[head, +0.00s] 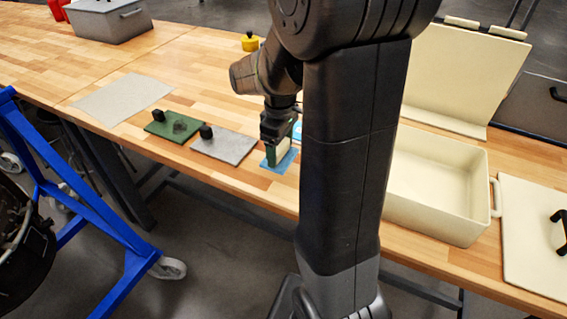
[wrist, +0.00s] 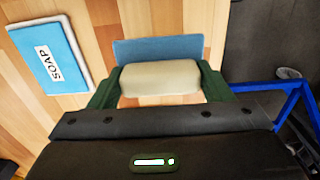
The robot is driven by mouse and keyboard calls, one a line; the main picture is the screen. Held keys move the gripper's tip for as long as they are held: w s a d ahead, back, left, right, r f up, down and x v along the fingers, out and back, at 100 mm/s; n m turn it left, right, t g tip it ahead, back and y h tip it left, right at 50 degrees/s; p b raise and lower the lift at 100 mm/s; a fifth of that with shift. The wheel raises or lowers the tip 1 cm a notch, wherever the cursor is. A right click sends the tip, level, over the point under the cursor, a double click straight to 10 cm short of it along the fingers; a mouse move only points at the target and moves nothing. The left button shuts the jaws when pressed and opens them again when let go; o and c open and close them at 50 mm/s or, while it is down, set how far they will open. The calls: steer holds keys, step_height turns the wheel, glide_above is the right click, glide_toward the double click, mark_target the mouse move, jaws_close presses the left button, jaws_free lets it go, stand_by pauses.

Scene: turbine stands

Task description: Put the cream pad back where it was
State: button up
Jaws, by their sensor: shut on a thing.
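The cream pad (wrist: 160,79) sits between the two green fingers of my gripper (wrist: 159,84), which is shut on it. In the head view, my gripper (head: 273,151) points down near the table's front edge, and part of the cream pad (head: 284,152) shows beside the green finger. A flat blue piece (head: 283,165) lies just under it; it also shows beyond the pad in the wrist view (wrist: 158,47). I cannot tell whether the pad touches the blue piece.
A blue-and-white SOAP packet (wrist: 52,56) lies close by. Grey (head: 227,146) and green (head: 163,124) plates with black knobs lie to the left. A cream bin (head: 435,225) stands right of my arm, and a cream panel with a black handle (head: 530,220) lies beyond it.

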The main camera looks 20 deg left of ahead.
mark_target(281, 161)
steer(key=shift+f, duration=2.3)
steer(key=shift+f, duration=0.2)
steer(key=o, duration=0.9)
steer(key=shift+o, duration=0.2)
step_height(281, 161, up, 12)
steer(key=shift+r, duration=0.25)
